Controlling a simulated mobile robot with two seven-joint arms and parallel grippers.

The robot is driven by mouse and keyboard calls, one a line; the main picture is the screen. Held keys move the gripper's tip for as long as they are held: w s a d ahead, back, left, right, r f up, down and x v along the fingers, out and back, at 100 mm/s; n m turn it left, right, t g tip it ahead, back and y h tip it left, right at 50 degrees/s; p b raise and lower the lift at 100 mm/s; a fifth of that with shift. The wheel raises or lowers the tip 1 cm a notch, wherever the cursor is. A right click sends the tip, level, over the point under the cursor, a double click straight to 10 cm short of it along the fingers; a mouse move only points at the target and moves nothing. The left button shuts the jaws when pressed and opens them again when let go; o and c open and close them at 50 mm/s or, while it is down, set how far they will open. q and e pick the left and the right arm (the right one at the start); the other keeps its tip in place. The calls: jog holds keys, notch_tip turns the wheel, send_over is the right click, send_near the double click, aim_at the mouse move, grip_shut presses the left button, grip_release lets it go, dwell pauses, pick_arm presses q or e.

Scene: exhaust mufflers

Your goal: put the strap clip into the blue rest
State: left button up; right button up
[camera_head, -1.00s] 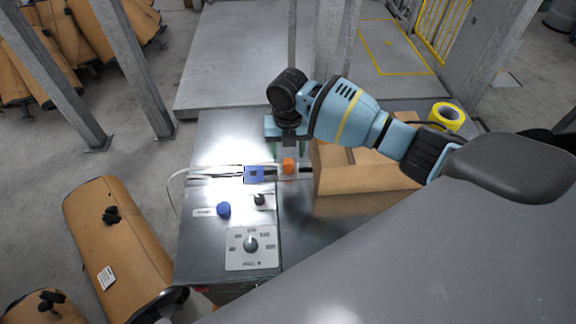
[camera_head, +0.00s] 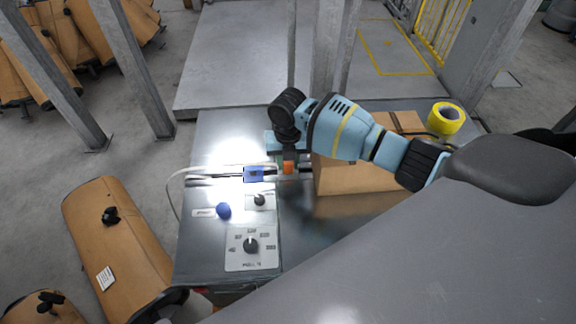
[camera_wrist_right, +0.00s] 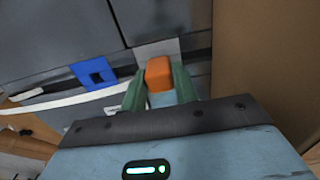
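The strap clip is an orange block (camera_head: 288,168) on the dark strap, just right of the blue rest. It also shows in the right wrist view (camera_wrist_right: 159,72). The blue rest (camera_head: 254,174) is a small blue block with a dark opening; it shows left of the clip in the right wrist view (camera_wrist_right: 96,74). My right gripper (camera_head: 288,159) points down at the clip. Its green fingers (camera_wrist_right: 160,82) lie close against both sides of the clip, with no clear gap. The clip appears still at strap level. My left gripper is in neither view.
A cardboard box (camera_head: 345,172) stands right of the gripper, with yellow tape (camera_head: 446,117) behind it. A pale cable (camera_head: 178,177) curves at left.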

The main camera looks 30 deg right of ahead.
jog(key=c, duration=0.4)
jog(key=shift+r, duration=0.1)
jog(key=shift+c, duration=0.2)
notch_tip(320, 180, up, 9)
jog(key=shift+f+p, duration=0.1)
jog(key=shift+p, duration=0.35)
jog(key=shift+r, duration=0.5)
